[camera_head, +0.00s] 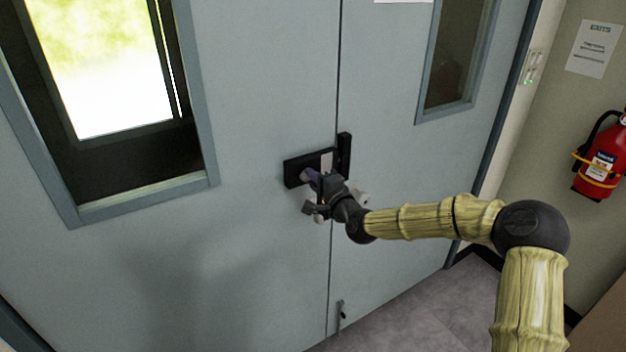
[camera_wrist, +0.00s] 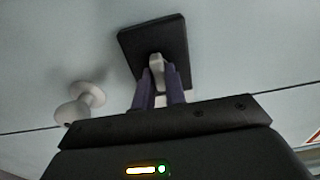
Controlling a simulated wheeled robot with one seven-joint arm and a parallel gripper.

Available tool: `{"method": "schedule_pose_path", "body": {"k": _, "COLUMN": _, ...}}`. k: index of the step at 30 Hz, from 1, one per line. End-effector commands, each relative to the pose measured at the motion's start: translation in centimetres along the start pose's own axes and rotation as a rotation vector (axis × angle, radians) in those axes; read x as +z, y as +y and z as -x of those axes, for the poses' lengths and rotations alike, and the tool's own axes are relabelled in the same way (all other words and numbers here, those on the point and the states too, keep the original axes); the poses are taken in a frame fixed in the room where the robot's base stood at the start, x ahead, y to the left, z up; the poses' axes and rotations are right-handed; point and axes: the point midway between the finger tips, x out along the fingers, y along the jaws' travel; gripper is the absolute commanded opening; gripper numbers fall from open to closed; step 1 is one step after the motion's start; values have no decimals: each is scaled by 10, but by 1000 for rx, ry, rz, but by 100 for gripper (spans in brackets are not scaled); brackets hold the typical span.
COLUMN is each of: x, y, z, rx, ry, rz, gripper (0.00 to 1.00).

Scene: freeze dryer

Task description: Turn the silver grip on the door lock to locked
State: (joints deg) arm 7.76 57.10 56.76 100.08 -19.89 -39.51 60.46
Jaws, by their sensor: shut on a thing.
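The door lock is a black plate (camera_head: 294,171) on the grey double door, beside the seam between the two leaves. It also shows in the wrist view (camera_wrist: 135,45). The silver grip (camera_wrist: 156,64) stands out from the plate in the wrist view. My gripper (camera_head: 309,175) is at the lock, and its two purple fingers (camera_wrist: 159,84) are shut on the silver grip, one on each side. In the head view the fingers and wrist hide most of the grip, so its exact turn angle is hard to tell there.
A pale round knob (camera_wrist: 90,94) sticks out from the door close to my gripper. A black catch (camera_head: 344,155) is on the right leaf. A red fire extinguisher (camera_head: 603,165) hangs on the right wall. The floor (camera_head: 400,310) by the door is clear.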

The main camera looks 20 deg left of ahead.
Motion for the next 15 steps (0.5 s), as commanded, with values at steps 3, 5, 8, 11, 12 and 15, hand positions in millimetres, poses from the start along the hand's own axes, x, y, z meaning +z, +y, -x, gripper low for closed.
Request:
{"method": "schedule_pose_path", "body": {"k": 3, "x": -1, "y": 2, "z": 0, "rx": 3, "ry": 3, "rz": -3, "gripper": 0}}
{"method": "schedule_pose_path", "body": {"k": 5, "x": -1, "y": 2, "z": 0, "rx": 3, "ry": 3, "rz": -3, "gripper": 22}}
{"method": "schedule_pose_path", "body": {"k": 8, "x": -1, "y": 2, "z": 0, "rx": 3, "ry": 2, "rz": -2, "gripper": 35}}
{"method": "schedule_pose_path", "body": {"k": 11, "x": -1, "y": 1, "z": 0, "rx": 2, "ry": 1, "rz": -1, "gripper": 35}}
{"method": "schedule_pose_path", "body": {"k": 12, "x": -1, "y": 1, "z": 0, "rx": 2, "ry": 1, "rz": -1, "gripper": 35}}
{"method": "schedule_pose_path", "body": {"k": 15, "x": 0, "y": 1, "z": 0, "rx": 1, "ry": 1, "rz": -1, "gripper": 35}}
